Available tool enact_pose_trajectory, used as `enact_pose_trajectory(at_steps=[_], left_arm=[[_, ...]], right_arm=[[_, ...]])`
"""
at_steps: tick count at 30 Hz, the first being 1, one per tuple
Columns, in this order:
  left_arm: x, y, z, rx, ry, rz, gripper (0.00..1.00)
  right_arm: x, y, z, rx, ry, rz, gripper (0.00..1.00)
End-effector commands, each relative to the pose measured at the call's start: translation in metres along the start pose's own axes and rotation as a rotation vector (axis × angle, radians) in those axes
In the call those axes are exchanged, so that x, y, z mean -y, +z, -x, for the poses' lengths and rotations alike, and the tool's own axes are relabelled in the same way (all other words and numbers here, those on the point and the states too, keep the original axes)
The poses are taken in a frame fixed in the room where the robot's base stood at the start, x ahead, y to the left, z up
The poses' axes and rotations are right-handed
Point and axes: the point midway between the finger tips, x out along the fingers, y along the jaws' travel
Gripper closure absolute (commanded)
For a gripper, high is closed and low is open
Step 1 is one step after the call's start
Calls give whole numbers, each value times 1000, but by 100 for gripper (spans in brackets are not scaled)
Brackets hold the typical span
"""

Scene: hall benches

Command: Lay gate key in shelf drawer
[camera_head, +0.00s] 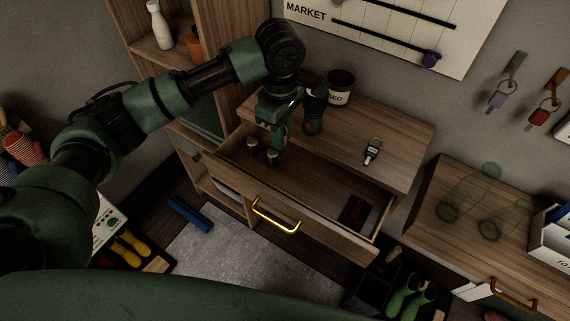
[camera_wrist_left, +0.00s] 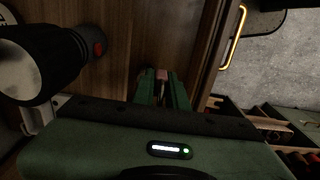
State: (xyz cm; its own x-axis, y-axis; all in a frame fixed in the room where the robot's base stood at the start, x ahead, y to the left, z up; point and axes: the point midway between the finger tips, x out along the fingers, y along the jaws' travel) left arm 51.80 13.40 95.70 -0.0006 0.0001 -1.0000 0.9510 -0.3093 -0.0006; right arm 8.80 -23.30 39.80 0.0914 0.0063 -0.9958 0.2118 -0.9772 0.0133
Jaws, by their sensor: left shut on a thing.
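My left gripper (camera_head: 279,142) reaches down into the open shelf drawer (camera_head: 290,215), near its left end. It also shows in the wrist view (camera_wrist_left: 163,88), shut on a small reddish thing (camera_wrist_left: 162,75), which I take to be the gate key. Only its end shows between the fingers; the rest is hidden. The drawer is pulled out from a wooden cabinet and has a brass handle (camera_head: 276,217). Two small dark cylinders (camera_head: 253,146) stand in it near the gripper. A flat dark-red item (camera_head: 354,211) lies at its right end. My right gripper is not in view.
A black torch (camera_head: 314,115) stands on the cabinet top close beside the gripper, with a dark labelled jar (camera_head: 340,88) behind it. A black-and-silver key fob (camera_head: 372,150) lies further right. Keys with grey (camera_head: 497,99) and red (camera_head: 540,117) tags hang on the wall. The drawer's middle is clear.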

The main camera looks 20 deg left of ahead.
Motion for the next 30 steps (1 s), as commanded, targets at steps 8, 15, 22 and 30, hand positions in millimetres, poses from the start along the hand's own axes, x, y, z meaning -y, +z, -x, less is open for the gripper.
enact_pose_trajectory(at_steps=[8,15,22,30], left_arm=[[1,0,-63,-1,-3,1,100],[0,0,-86,-1,-2,0,100],[0,0,-116,-1,-1,-1,100],[0,0,-118,0,1,-1,100]], right_arm=[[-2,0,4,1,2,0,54],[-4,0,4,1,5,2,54],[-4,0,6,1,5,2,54],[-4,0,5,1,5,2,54]])
